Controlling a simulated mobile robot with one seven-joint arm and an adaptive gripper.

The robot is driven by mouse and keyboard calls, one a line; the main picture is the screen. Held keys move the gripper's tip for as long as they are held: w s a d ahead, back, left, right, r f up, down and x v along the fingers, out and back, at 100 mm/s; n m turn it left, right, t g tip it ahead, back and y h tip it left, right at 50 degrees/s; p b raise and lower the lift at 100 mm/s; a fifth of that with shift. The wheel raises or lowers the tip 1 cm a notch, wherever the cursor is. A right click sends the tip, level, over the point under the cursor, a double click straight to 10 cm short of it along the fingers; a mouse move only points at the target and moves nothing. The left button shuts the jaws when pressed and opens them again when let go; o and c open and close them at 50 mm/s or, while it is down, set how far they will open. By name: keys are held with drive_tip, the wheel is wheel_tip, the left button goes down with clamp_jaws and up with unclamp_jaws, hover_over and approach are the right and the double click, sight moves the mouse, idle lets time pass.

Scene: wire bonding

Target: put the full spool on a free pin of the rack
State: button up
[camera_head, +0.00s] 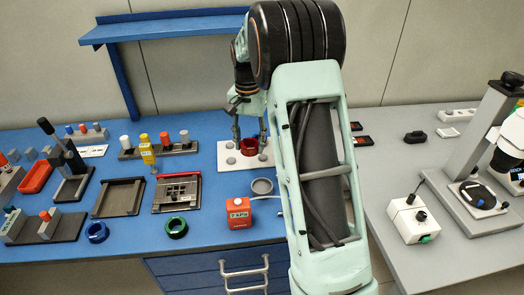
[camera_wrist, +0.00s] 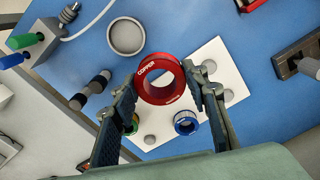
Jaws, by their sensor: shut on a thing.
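A red spool marked COPPER (camera_wrist: 177,90) sits between the two fingers of my gripper (camera_wrist: 160,80) in the wrist view. The fingers are shut on it from both sides. The rack, a white plate (camera_wrist: 205,52) with several round grey pins, lies below the spool. A blue spool (camera_wrist: 186,123) and a green-yellow spool (camera_wrist: 133,124), partly hidden by the left finger, are at the rack. Other pins look bare. In the head view the red spool (camera_head: 249,147) is over the white rack (camera_head: 226,162); my arm hides the rack's right part. I cannot tell whether spool and rack touch.
In the head view, a round grey dish (camera_head: 262,186) and a red box (camera_head: 239,213) stand in front of the rack. A blue ring (camera_head: 97,232) and a green ring (camera_head: 176,227) lie near the front edge. A blue shelf (camera_head: 165,26) stands behind.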

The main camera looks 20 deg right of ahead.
drive_tip(key=w+d+f+p, duration=0.1)
drive_tip(key=w+d+f, duration=0.1)
drive_tip(key=w+d, duration=0.2)
hover_over(263, 156)
wheel_tip(263, 156, down, 6)
drive_tip(key=shift+s+a+r+p, duration=0.1)
drive_tip(key=shift+a+r+p, duration=0.05)
drive_tip(key=shift+p, duration=0.2)
drive_tip(key=shift+f, duration=1.75)
drive_tip(key=shift+f, duration=0.2)
drive_tip(key=o, duration=1.1)
drive_tip(key=shift+c, duration=0.2)
drive_tip(key=shift+r, duration=0.1)
